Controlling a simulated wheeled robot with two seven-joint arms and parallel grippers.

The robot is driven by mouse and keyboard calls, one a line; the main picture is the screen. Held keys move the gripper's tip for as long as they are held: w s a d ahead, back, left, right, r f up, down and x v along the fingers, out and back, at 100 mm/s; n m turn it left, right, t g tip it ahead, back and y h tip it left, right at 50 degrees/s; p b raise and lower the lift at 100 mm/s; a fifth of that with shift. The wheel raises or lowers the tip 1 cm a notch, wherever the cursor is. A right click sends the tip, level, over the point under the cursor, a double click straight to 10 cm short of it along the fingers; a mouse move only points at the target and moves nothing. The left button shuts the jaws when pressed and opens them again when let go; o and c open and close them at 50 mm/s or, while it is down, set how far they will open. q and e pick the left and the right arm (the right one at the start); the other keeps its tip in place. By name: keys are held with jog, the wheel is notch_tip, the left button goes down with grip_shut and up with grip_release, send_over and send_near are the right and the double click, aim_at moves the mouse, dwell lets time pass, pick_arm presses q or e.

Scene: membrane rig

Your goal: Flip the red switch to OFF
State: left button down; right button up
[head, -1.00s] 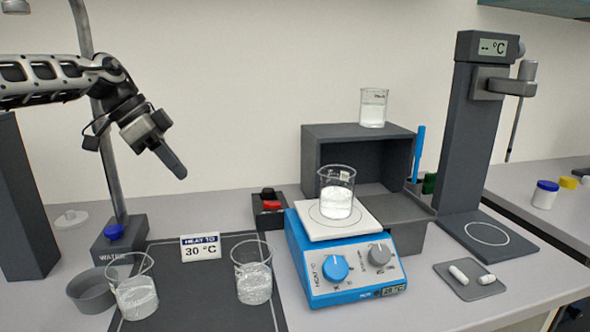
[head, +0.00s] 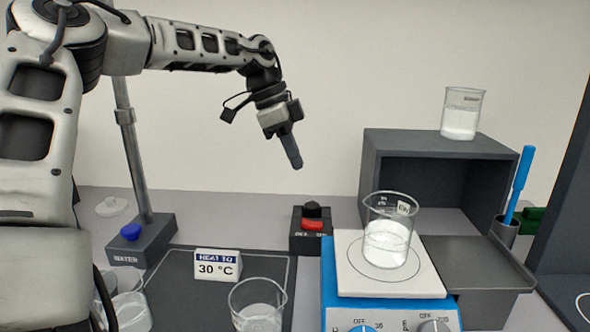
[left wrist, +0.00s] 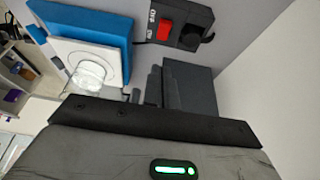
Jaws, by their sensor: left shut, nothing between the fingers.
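The red switch (head: 313,225) is a red rocker on a small dark box (head: 298,243) with a black knob (head: 313,209) behind it. The box stands on the bench at the back, left of the hotplate. Its red rocker also shows in the left wrist view (left wrist: 165,32), beside white lettering that is too small to read surely. My left gripper (head: 297,164) is shut and empty. It points down in the air above the box and touches nothing. My right gripper is not in view.
A dark shelf (head: 375,165) with another beaker (head: 461,118) on top stands behind. A "HEAT TO 30 °C" sign (head: 217,266) and a beaker (head: 257,310) are in front left.

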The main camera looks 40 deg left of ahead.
pick_arm(q)
send_over(307, 222)
notch_tip(307, 222, down, 7)
jog(key=f, duration=0.2)
jog(key=f+p, duration=0.1)
jog(key=shift+s+a+f, duration=0.15)
jog(key=shift+s+a, duration=0.2)
jog(key=shift+a, duration=0.05)
jog(key=shift+s+a+f, duration=0.1)
jog(key=shift+a+f, duration=0.05)
jog(key=shift+f, duration=0.35)
